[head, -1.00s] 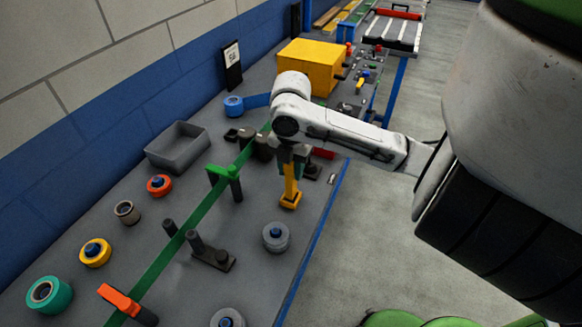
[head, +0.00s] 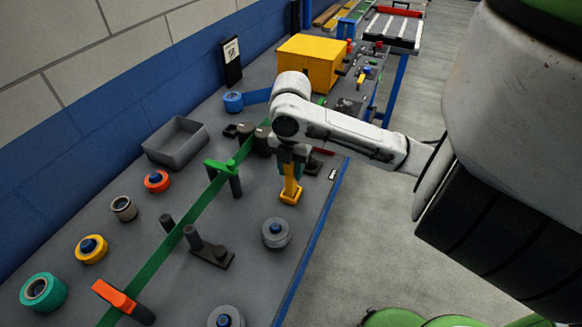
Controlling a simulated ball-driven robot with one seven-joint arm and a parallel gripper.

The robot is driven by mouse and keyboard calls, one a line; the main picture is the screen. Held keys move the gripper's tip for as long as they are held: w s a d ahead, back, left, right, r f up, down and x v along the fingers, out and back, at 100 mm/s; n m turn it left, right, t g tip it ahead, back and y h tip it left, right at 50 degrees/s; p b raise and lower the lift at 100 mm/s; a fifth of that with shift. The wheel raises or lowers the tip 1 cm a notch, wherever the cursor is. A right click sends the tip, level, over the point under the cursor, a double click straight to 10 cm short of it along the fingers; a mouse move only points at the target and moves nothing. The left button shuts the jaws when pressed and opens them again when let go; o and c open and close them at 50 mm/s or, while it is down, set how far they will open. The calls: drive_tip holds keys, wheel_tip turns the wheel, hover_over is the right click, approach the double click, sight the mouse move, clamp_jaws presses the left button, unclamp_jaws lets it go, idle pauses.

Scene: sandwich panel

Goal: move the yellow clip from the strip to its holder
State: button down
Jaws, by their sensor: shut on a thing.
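The yellow clip (head: 290,185) is upright below my gripper (head: 290,160), at the right side of the grey bench. My gripper points down and is shut on its upper part. The clip's wide lower end is at or just above the bench top; I cannot tell whether it touches. The clip is to the right of the green strip (head: 185,232), apart from it. The strip runs from lower left to upper middle. No separate holder can be made out under the clip; my arm and the clip may hide it.
A green clip (head: 221,166) and an orange clip (head: 117,296) sit on the strip. A dark post stand (head: 211,254) is beside it. Several tape rolls and a grey bin (head: 175,146) stand left; a grey roll (head: 275,233) is in front. A yellow box (head: 308,62) is behind.

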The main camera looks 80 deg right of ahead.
drive_tip(key=shift+f, duration=0.3)
drive_tip(key=c, duration=0.7)
unclamp_jaws()
drive_tip(key=shift+r, duration=0.1)
drive_tip(key=shift+r+p, duration=2.55)
drive_tip(key=shift+r, duration=0.95)
